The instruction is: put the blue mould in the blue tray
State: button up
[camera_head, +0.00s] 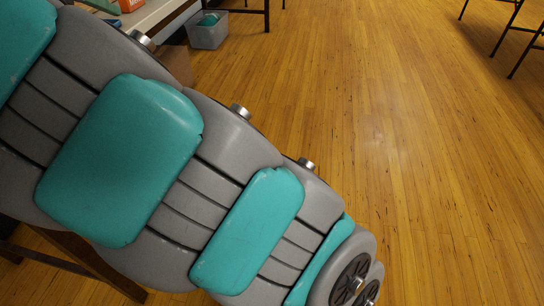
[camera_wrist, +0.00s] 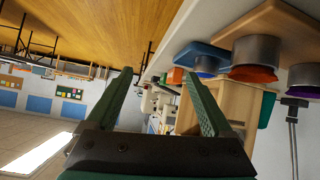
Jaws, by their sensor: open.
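My gripper (camera_wrist: 158,74) is open and empty in the wrist view, its two dark green fingers spread apart. That view is turned almost upside down. What looks like the blue tray (camera_wrist: 193,49) is on a pale table beyond the right finger, partly hidden by things around it. A small grey and blue-purple item (camera_wrist: 206,66) is at the tray. I cannot pick out the blue mould for certain in either view. In the head view my arm fills the left side and hides much of the table; my gripper is not seen there.
Two metal cylinders, one with a red end (camera_wrist: 254,73), are at a wooden board (camera_wrist: 272,20) beside the blue tray. A wooden box-like piece (camera_wrist: 233,101) is near the right finger. A grey bin (camera_head: 208,36) stands on the floor. The floor at right is largely clear.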

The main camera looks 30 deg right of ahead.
jog(key=s+d+f+n+g+y, duration=0.1)
jog(key=s+d+f+g, duration=0.2)
jog(key=s+d+f, duration=0.55)
jog(key=s+d+f+g, duration=0.3)
jog(key=s+d+f, duration=0.15)
jog(key=d, duration=0.65)
jog(key=s+f+n+g+y, duration=0.1)
jog(key=s+f, duration=0.5)
jog(key=s, duration=0.3)
jog(key=s+a+f+n+g+y, duration=0.1)
jog(key=s+f+g+y, duration=0.1)
jog(key=s+f, duration=0.4)
jog(key=s+f+n+g+y, duration=0.2)
jog(key=s+f, duration=0.4)
jog(key=s, duration=0.6)
jog(key=shift+s+a, duration=0.15)
jog(key=shift+s, duration=0.2)
notch_tip(320, 180, up, 5)
jog(key=p, duration=0.5)
jog(key=shift+r, duration=0.15)
